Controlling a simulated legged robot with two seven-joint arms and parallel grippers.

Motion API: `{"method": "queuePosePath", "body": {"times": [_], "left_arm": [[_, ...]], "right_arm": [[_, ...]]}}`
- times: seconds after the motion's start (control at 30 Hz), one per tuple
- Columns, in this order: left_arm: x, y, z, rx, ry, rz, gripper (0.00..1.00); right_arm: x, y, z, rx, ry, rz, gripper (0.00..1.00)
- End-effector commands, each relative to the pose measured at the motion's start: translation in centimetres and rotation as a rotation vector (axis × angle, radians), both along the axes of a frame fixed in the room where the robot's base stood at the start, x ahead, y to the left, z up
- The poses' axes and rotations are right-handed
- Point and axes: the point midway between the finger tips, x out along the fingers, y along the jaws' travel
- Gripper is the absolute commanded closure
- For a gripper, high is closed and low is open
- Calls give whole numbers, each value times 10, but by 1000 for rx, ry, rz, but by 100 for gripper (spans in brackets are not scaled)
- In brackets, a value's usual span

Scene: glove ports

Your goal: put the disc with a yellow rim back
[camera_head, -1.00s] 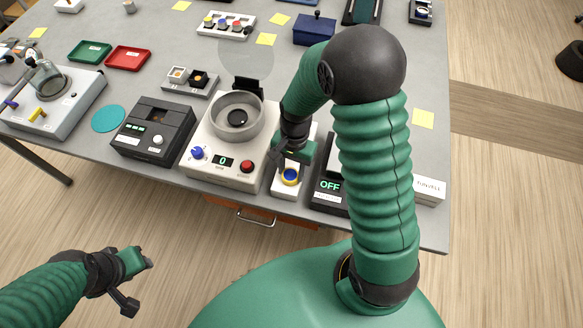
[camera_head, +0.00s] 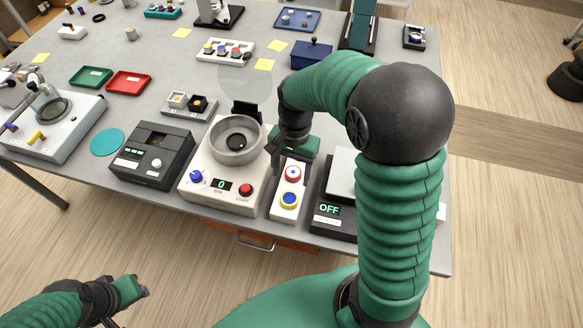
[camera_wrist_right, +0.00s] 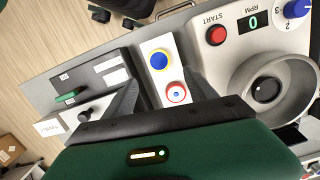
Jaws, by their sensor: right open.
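The disc with a yellow rim (camera_head: 289,200) has a blue centre and sits on the near end of a narrow white block (camera_head: 281,213). It also shows in the right wrist view (camera_wrist_right: 159,60). A second disc, with a red rim (camera_head: 293,174) and a pale face, sits behind it on the same block. My right gripper (camera_head: 290,160) is open and empty above the far end of the block, fingers spread to either side. My left gripper (camera_head: 130,298) is low at the left, off the table, apparently open and empty, partly cut off by the frame's lower edge.
A white machine with a round bowl (camera_head: 237,140) stands close left of the block. A black device reading OFF (camera_head: 329,209) stands close right. A dark box (camera_head: 151,155) and a teal mat (camera_head: 107,142) lie further left.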

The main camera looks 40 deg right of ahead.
Motion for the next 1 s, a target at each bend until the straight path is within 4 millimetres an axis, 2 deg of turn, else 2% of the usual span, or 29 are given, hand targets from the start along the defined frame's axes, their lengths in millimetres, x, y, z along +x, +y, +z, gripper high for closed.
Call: {"method": "queuePosePath", "body": {"times": [0.1, 0.17, 0.27, 0.4, 0.5, 0.73, 0.83, 1.0], "left_arm": [[0, 0, -1, 0, 0, 0, 64], [0, 0, -1, 0, 0, 0, 64], [0, 0, -1, 0, 0, 0, 64], [0, 0, -1, 0, 0, 0, 64], [0, 0, -1, 0, 0, 0, 64], [0, 0, -1, 0, 0, 0, 64], [0, 0, -14, 0, 0, 0, 64], [0, 0, -14, 0, 0, 0, 64]], "right_arm": [[2, -1, 15, 0, -2, 3, 34], [-1, 2, 16, -5, -13, 44, 34], [-15, 21, 3, -42, -96, 287, 34], [-44, 51, -18, -128, -251, 755, 34], [-55, 62, -25, -168, -311, 945, 34], [-55, 64, -27, -177, -322, 981, 34], [-55, 63, -39, -176, -321, 980, 34], [-55, 63, -39, -176, -321, 980, 34]]}}
